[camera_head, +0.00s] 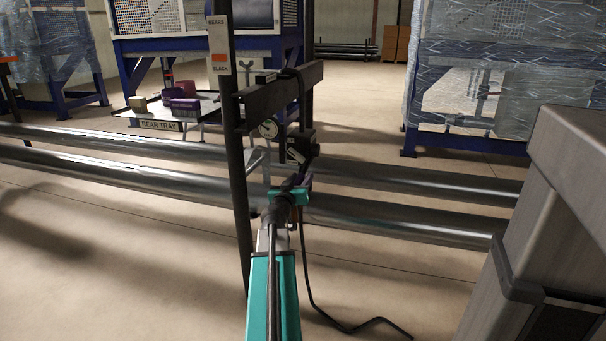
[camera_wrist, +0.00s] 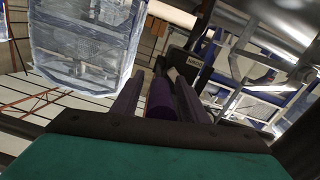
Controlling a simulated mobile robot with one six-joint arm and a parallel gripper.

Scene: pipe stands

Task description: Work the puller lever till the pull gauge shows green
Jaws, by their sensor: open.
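The pull gauge (camera_head: 268,128) is a small round pale dial hanging under the dark beam of the stand. Its reading is too small to tell. The dark puller body (camera_head: 299,146) with a pale label hangs beside it, and its dark body also shows in the wrist view (camera_wrist: 184,64). My gripper (camera_head: 301,181) is just below the puller, partly hidden by my own wrist. In the wrist view my gripper (camera_wrist: 160,80) has its fingers apart, with a purple cylindrical grip (camera_wrist: 161,99), seemingly the lever's, between them. I cannot tell whether the fingers touch it.
A dark post (camera_head: 236,170) with a sign (camera_head: 219,60) stands left of my arm. Long steel pipes (camera_head: 120,172) run across behind it. A rear tray (camera_head: 205,104) with purple items is at the back left. A wrapped machine (camera_head: 500,75) stands at the right.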

